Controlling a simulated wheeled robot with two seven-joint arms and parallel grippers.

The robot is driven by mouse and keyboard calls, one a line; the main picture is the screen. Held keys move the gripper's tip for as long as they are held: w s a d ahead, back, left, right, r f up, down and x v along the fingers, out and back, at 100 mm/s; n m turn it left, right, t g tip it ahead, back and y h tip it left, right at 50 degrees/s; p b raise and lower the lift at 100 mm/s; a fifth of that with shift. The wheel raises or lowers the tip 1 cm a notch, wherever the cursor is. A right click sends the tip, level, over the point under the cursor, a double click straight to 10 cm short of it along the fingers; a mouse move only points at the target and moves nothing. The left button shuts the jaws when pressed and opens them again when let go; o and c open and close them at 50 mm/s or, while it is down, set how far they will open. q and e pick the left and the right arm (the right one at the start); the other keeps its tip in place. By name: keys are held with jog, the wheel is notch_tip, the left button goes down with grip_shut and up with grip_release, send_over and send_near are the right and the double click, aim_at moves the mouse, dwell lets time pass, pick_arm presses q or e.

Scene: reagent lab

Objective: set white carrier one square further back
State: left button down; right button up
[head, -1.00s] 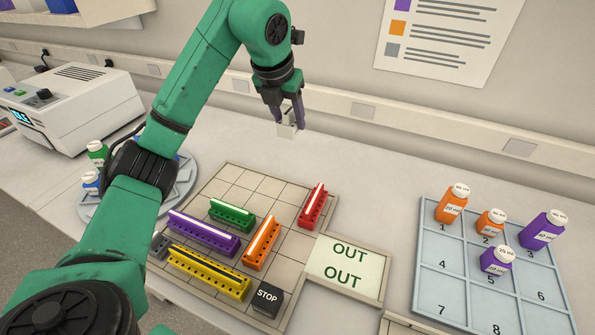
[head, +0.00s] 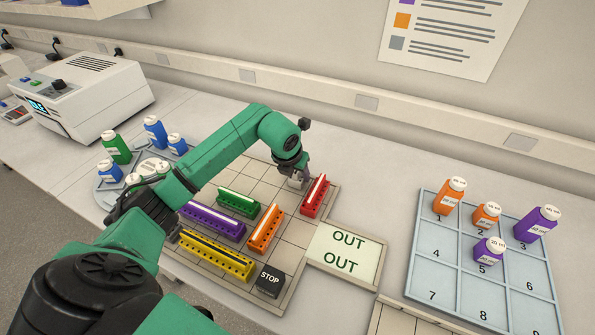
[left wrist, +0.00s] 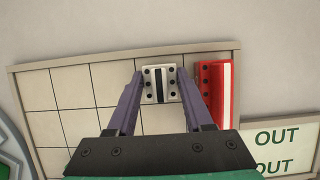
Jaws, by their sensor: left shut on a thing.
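The white carrier (left wrist: 158,84), a short pale block with dark holes and a dark stripe, is between the purple fingers of my left gripper (left wrist: 158,90) in the left wrist view. The gripper is shut on it. In the head view the left gripper (head: 296,176) is low over the back part of the tiled board (head: 262,180), just left of the red carrier (head: 315,197), and the white carrier (head: 297,183) shows only in small part. I cannot tell whether it touches the board. My right gripper is not in view.
Green (head: 238,203), purple (head: 213,221), orange (head: 265,229) and yellow (head: 215,255) carriers and a dark STOP block (head: 269,280) stand on the board. An OUT panel (head: 343,252) adjoins its right side. A numbered bottle tray (head: 455,280) stands at right.

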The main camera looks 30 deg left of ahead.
pick_arm(q)
jog(key=shift+a+f, duration=0.1)
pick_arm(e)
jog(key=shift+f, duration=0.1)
pick_arm(q)
jog(key=shift+c, duration=1.5)
grip_release()
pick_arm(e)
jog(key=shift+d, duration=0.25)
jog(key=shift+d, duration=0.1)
pick_arm(q)
jog(key=shift+r, duration=0.3)
jog(key=shift+s+r, duration=0.1)
jog(key=shift+r, duration=0.2)
jog(key=b+v, duration=0.2)
jog(key=v, duration=0.9)
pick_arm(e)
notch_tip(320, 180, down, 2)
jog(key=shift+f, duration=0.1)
